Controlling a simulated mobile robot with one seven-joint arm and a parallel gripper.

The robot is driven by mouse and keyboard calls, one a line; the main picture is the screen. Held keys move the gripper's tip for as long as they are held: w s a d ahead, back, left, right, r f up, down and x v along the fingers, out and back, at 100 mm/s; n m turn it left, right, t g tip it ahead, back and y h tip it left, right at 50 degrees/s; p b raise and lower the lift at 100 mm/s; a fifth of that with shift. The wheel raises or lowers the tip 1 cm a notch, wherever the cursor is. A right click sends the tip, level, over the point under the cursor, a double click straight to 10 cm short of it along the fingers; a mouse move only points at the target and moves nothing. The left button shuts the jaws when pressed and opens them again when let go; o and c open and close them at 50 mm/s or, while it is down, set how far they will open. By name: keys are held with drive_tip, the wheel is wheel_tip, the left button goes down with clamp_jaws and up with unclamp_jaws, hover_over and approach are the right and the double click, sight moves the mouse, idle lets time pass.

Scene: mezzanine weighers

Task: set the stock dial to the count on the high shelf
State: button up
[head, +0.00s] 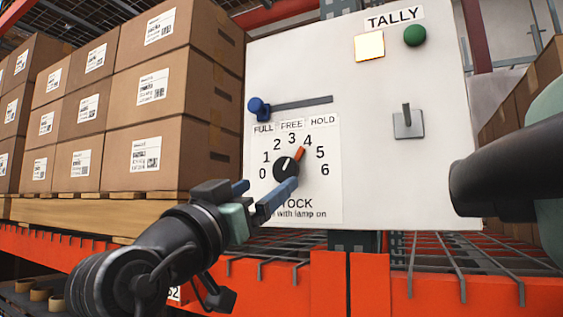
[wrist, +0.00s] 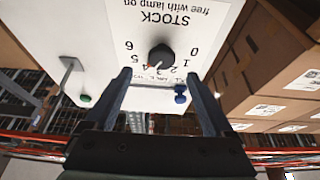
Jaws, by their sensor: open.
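The stock dial (head: 286,171) is a round black knob on a white panel (head: 390,180), with numbers 0 to 6 around it. An orange pointer (head: 299,153) at its upper right points toward 4; a white line also marks the knob. The dial also shows in the wrist view (wrist: 161,58), upside down. My gripper (head: 270,184) is open in front of the dial's lower part, with nothing between its fingers. In the wrist view the fingers (wrist: 160,82) stand apart on either side of the dial's line. Whether they touch the panel is unclear.
A blue slide knob (head: 258,107) sits at the slot's left end, by FULL. A square lamp (head: 369,46) glows pale yellow beside a green button (head: 414,35) under TALLY. A grey lever (head: 407,122) points up. Stacked cartons (head: 150,90) stand on a pallet at left.

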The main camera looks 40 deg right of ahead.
sight(284, 173)
drive_tip(key=p+x, duration=0.3)
drive_tip(key=x, duration=0.3)
drive_tip(key=shift+w+r, duration=0.2)
drive_tip(key=shift+w+d, duration=0.25)
drive_tip(key=shift+d, duration=0.4)
drive_tip(key=c, duration=1.3)
drive_tip(key=shift+c, duration=0.2)
